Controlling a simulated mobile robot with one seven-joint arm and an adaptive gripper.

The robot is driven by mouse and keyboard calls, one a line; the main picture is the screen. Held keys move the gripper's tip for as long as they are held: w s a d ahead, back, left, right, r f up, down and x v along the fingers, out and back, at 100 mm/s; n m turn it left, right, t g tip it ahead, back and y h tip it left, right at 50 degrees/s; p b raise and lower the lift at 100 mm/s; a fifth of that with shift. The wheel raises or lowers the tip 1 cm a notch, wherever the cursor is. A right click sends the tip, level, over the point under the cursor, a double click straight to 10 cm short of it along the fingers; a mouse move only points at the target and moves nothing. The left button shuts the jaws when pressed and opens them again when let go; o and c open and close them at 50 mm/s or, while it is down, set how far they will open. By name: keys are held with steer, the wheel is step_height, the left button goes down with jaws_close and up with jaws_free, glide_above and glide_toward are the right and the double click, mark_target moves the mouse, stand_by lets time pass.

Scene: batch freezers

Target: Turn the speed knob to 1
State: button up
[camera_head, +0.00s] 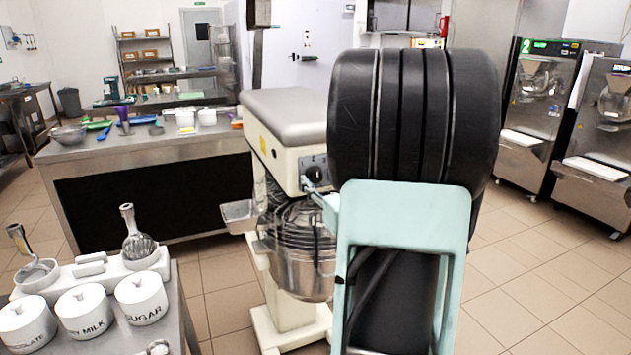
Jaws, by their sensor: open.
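The mixer (284,105) stands at the centre, cream-coloured with a grey top and a steel bowl (305,262) behind a wire guard. What looks like the end of my gripper (309,184) shows at the knob's lower left edge, in front of the plate. It is open. Whether it touches the knob cannot be told.
A steel table with white jars (84,310) and scoops is at the lower left. A long counter (140,150) with bowls and utensils stands behind it. Batch freezers (540,115) stand at the right. The tiled floor (540,270) at the right is clear.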

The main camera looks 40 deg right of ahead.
steer(key=shift+w+d, duration=0.1)
steer(key=shift+w, duration=0.25)
steer(key=c, duration=1.1)
steer(key=shift+c, duration=0.2)
